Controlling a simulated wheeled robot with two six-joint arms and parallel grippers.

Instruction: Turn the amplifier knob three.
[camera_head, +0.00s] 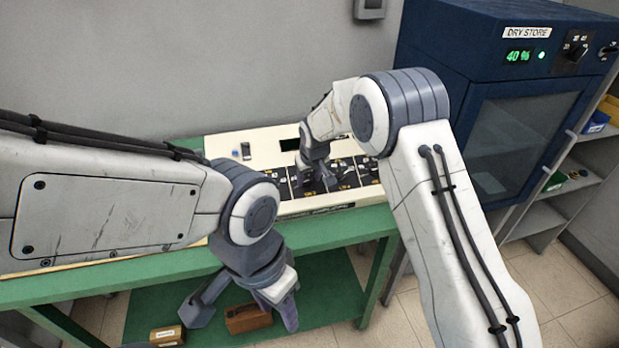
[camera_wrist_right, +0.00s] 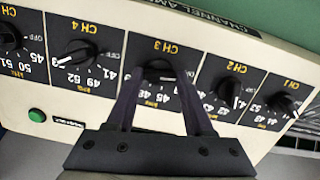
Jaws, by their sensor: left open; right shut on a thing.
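The amplifier (camera_head: 225,148) is a cream panel with black channel plates, on a green bench. In the right wrist view its plates (camera_wrist_right: 160,48) read CH 1 to CH 4, upside down. Knob three (camera_wrist_right: 158,72) is a black knob under the CH 3 label, with a white pointer mark. My right gripper (camera_wrist_right: 158,80) has its two fingers on either side of this knob, shut on it; in the head view the right gripper (camera_head: 315,186) is down at the panel. My left gripper (camera_head: 243,312) is open and empty, in front of the bench.
Neighbouring knobs CH 4 (camera_wrist_right: 82,50) and CH 2 (camera_wrist_right: 228,92) sit close on both sides. A green button (camera_wrist_right: 37,115) is at the panel's left. A blue dry store cabinet (camera_head: 520,130) stands right of the green bench (camera_head: 340,226). Small boxes (camera_head: 248,318) lie on its lower shelf.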

